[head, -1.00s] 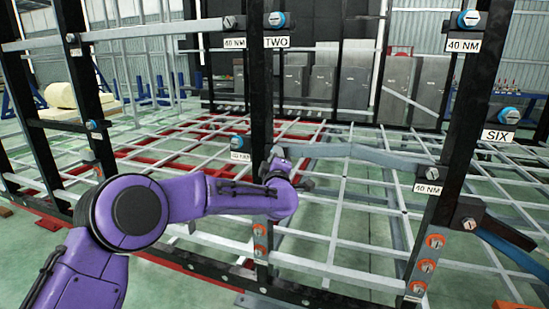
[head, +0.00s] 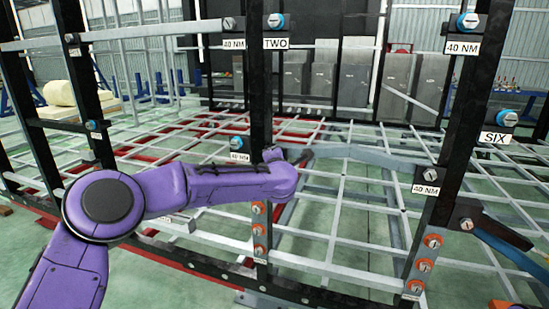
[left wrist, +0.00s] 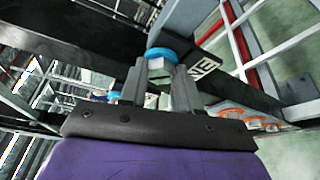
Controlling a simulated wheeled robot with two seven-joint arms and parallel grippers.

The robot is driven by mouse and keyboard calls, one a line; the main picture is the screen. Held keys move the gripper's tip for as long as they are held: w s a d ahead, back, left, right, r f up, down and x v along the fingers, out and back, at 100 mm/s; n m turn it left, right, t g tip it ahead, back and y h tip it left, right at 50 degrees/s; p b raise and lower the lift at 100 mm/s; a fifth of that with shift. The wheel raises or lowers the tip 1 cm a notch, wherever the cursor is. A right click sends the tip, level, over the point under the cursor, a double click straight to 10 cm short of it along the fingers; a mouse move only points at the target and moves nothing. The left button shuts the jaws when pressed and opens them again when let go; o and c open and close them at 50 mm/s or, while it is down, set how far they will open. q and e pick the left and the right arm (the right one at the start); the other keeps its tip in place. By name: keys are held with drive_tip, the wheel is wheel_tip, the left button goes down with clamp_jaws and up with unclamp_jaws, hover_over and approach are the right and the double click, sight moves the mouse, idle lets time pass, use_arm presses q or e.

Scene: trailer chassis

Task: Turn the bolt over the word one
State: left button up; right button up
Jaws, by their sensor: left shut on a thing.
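In the left wrist view, a bolt with a blue collar (left wrist: 162,54) sits on a black beam. A white label (left wrist: 206,72) beside it shows the letters "NE"; the rest of the word is hidden. My left gripper (left wrist: 160,78) has its two grey fingers on either side of the bolt head, shut on it. In the head view, my purple left arm reaches to the middle post and hides this bolt, its label and most of the gripper. My right gripper is in neither view.
Black upright posts (head: 260,80) and grey rails of the chassis surround the arm. Orange-ringed bolts (head: 432,241) line the lower posts. Green floor lies beneath.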

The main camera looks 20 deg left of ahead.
use_arm(q)
drive_tip(key=shift+r, duration=0.4)
drive_tip(key=o, duration=1.1)
drive_tip(key=shift+w, duration=0.1)
drive_tip(key=shift+c, duration=0.2)
drive_tip(key=shift+f, duration=0.25)
drive_tip(key=b+v, duration=0.3)
drive_tip(key=v, duration=0.7)
drive_tip(key=shift+s, duration=0.25)
drive_tip(key=shift+d+r, duration=0.1)
